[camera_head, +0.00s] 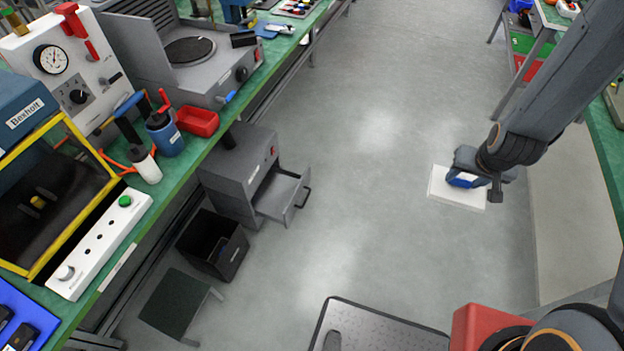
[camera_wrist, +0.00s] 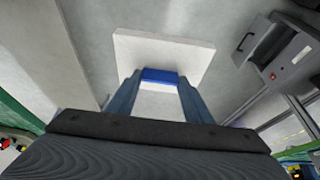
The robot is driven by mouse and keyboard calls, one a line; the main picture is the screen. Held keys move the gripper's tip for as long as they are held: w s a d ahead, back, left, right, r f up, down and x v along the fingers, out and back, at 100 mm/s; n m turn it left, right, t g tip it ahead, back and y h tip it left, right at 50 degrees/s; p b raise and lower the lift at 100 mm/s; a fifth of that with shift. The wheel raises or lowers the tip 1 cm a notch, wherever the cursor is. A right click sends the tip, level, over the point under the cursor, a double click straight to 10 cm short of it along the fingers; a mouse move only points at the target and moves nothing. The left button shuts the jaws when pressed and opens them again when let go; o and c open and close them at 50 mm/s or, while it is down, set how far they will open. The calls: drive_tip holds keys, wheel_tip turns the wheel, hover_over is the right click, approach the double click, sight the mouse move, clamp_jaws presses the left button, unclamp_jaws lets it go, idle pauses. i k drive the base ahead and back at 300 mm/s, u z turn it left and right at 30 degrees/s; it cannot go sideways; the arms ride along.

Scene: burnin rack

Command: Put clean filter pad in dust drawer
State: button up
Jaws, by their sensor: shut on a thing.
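The clean filter pad is a white square slab (camera_head: 441,191) with a blue tab on it, at the right of the head view. My gripper (camera_head: 466,180) is shut on the blue tab and holds the pad in the air over the aisle. In the wrist view the pad (camera_wrist: 150,48) lies beyond my fingers (camera_wrist: 159,90), which close on the blue tab. The dust drawer (camera_head: 282,194) is pulled open from a grey box (camera_head: 240,165) under the bench. The pad is well to the right of it. In the wrist view the drawer (camera_wrist: 255,42) is at the upper right.
A black open bin (camera_head: 212,245) and a dark low stool (camera_head: 178,305) stand on the floor near the drawer. The green bench (camera_head: 210,140) edge overhangs the box's left side. Floor between pad and drawer is clear. Another green bench (camera_head: 601,155) stands at the right.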

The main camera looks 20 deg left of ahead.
sight(280, 196)
drive_tip(key=i, duration=1.5)
drive_tip(key=u, duration=2.9)
